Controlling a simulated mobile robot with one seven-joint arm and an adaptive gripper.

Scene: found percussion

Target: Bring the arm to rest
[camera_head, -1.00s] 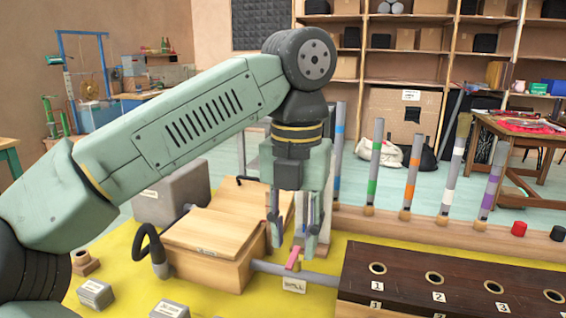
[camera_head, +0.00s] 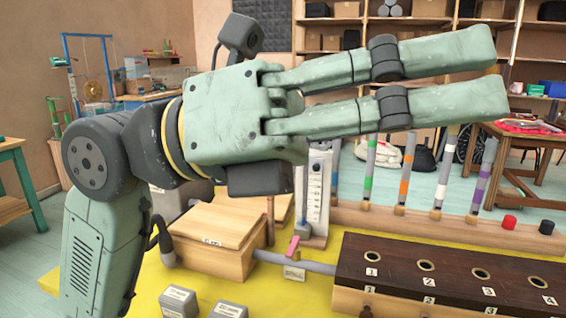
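My gripper (camera_head: 496,72) is raised high in the head view and points to the right, close to the camera. Its two long green fingers with black bands are apart, with a gap between them and nothing held. My arm (camera_head: 105,220) comes up from the lower left and bends at the wrist. The gripper hangs in front of the shelves and above the workbench, touching nothing that I can see. It hides part of the back wall and the tops of some tubes.
Below are a wooden box (camera_head: 215,240), a pink lever (camera_head: 293,246) on a grey pipe, a white scale (camera_head: 316,190) and a dark numbered block (camera_head: 450,283) with holes. Tubes with coloured bands (camera_head: 404,180) stand in a wooden rack behind. Small grey blocks (camera_head: 178,301) lie at front.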

